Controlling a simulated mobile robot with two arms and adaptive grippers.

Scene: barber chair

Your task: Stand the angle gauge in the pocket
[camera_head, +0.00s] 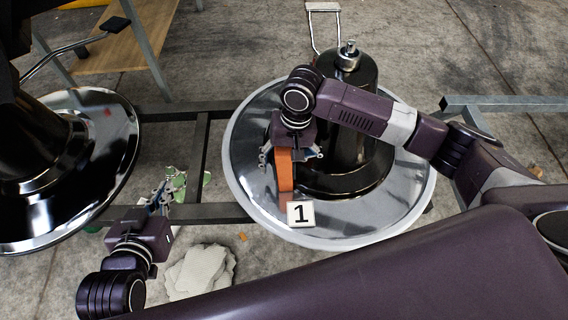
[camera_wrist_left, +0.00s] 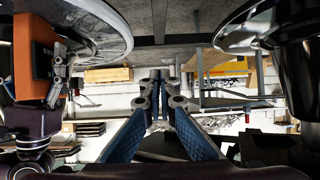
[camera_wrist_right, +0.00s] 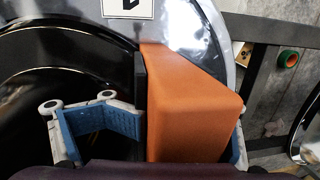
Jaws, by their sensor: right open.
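An orange block with a slanted face, seemingly the angle gauge (camera_head: 285,172), stands over the chair's round base at the gripper. It fills the middle of the right wrist view (camera_wrist_right: 188,105), with a thin black plate (camera_wrist_right: 140,90) along its left side. My right gripper (camera_head: 291,154) is open, with one finger on each side of the block. I cannot make out the pocket. My left gripper (camera_head: 169,190) is empty, low between the two chair bases; its finger gap is unclear.
A white tile marked 1 (camera_head: 301,214) is beside the orange block. The shiny round base (camera_head: 400,205) carries a dark column (camera_head: 358,75). A second dark base (camera_head: 110,120) stands left. Grey frame bars (camera_head: 199,150) run between them. A pale stone-like lump (camera_head: 200,271) lies near my left arm.

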